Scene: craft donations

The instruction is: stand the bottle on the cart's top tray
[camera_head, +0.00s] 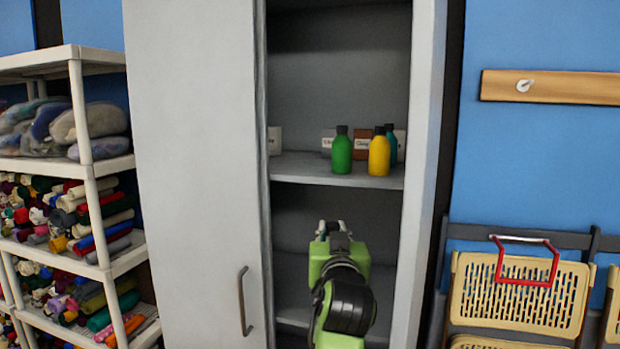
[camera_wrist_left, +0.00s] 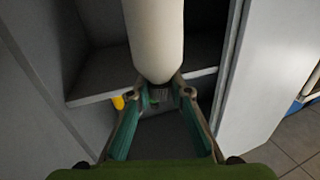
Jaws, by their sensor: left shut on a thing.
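My left gripper (camera_head: 335,230) reaches into the open cabinet, just below the shelf with the bottles, seen from behind. In the left wrist view the gripper (camera_wrist_left: 160,94) has its fingers drawn in around the lower end of a pale, smooth cylinder, which looks like a bottle (camera_wrist_left: 155,35). In the head view my arm and gripper hide this bottle. A green bottle (camera_head: 342,155), a yellow bottle (camera_head: 379,156) and a partly hidden teal bottle (camera_head: 391,148) stand upright on the shelf. My right gripper, the cart and its top tray are not in view.
The cabinet's closed left door (camera_head: 195,180) and its right side wall (camera_head: 425,150) flank the opening. The bottle shelf (camera_head: 320,170) lies just above my gripper. A rack (camera_head: 88,170) of fabric rolls stands at left, folding chairs (camera_head: 525,295) at right.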

